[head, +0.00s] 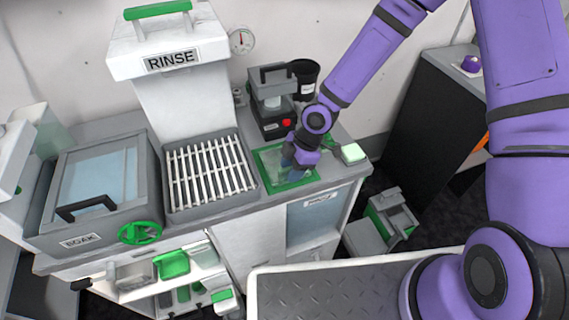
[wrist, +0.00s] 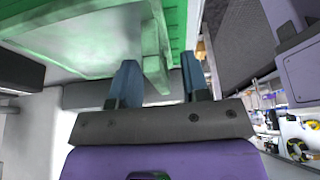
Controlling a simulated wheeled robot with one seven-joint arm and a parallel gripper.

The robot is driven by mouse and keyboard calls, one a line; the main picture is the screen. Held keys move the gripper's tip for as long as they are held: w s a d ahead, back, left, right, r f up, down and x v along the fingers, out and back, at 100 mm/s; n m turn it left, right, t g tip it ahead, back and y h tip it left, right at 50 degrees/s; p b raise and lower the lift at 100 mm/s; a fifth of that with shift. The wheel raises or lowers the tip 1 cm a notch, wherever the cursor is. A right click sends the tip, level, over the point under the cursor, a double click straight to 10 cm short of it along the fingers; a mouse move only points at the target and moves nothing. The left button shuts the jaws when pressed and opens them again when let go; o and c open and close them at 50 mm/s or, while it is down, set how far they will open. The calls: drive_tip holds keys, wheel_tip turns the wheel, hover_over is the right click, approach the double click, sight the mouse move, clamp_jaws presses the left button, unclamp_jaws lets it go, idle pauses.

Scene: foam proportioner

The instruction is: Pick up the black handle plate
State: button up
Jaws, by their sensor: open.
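No separate plate with a black handle stands out clearly in either view. Black handles show on the grey soak tank lid (head: 85,207) and on top of the small grey and black machine (head: 272,76). My gripper (head: 293,165) is over the green-framed tray (head: 266,178) on the counter, with its fingers pointing down. In the wrist view, my gripper (wrist: 160,82) has its two blue-grey fingers apart. A pale green upright edge (wrist: 152,62) shows between them, under a green rim; I cannot tell whether they touch it.
A white rinse unit (head: 165,60) and a slatted rack (head: 208,175) stand left of the tray. A black cup (head: 305,72) is behind. A pale green block (head: 352,153) sits at the counter's right end. Shelves with green items (head: 173,264) are below.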

clamp_jaws()
idle(0.4)
